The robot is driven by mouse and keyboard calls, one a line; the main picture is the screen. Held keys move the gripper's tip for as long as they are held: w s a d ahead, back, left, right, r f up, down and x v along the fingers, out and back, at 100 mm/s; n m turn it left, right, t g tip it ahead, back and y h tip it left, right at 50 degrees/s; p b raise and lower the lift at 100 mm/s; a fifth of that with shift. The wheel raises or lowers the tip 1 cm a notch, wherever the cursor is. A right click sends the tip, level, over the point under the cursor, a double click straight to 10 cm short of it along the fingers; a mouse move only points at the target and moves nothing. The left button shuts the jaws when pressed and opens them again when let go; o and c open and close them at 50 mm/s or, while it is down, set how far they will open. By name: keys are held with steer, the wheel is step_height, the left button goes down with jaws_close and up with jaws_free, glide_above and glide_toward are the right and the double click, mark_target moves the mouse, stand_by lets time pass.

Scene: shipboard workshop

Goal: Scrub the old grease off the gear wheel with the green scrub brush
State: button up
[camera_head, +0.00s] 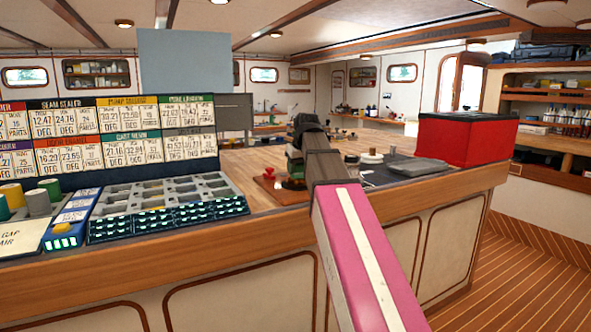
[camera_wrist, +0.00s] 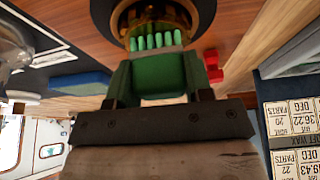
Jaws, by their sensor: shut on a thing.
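My gripper (camera_wrist: 158,80) is shut on the green scrub brush (camera_wrist: 155,72). The brush's light green bristles point toward a dark round piece, probably the gear wheel (camera_wrist: 203,18), at the top of the wrist view. An amber-brown, greasy-looking middle (camera_wrist: 150,12) shows inside its dark ring. The bristle tips overlap its near edge in the picture; I cannot tell whether they touch. In the head view my gripper (camera_head: 297,157) is over the bench beside a wooden board, and my arm hides much of that spot. A bit of green shows there.
A red knob (camera_head: 269,172) stands on the wooden board, left of my gripper. Left are a grey parts tray (camera_head: 165,190) and a label board (camera_head: 110,135). Right are small jars, a grey flat mat (camera_head: 418,167) and a red box (camera_head: 463,140). The bench behind is mostly clear.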

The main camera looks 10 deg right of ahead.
steer(key=shift+w+d, duration=0.25)
steer(key=shift+d, duration=0.5)
steer(key=shift+s+a+f, duration=0.1)
steer(key=shift+s+a, duration=0.15)
steer(key=shift+a, duration=0.45)
steer(key=shift+s+a, duration=0.25)
steer(key=shift+a, duration=0.45)
steer(key=shift+w+d, duration=0.25)
steer(key=shift+d, duration=0.45)
steer(key=shift+w+d, duration=0.25)
steer(key=shift+d, duration=0.45)
steer(key=shift+s+a, duration=0.25)
steer(key=shift+a, duration=0.45)
steer(key=shift+s+a, duration=0.25)
steer(key=shift+a, duration=0.45)
steer(key=shift+f, duration=0.1)
steer(key=shift+r, duration=3.05)
steer(key=shift+r, duration=0.1)
steer(key=shift+r, duration=1.4)
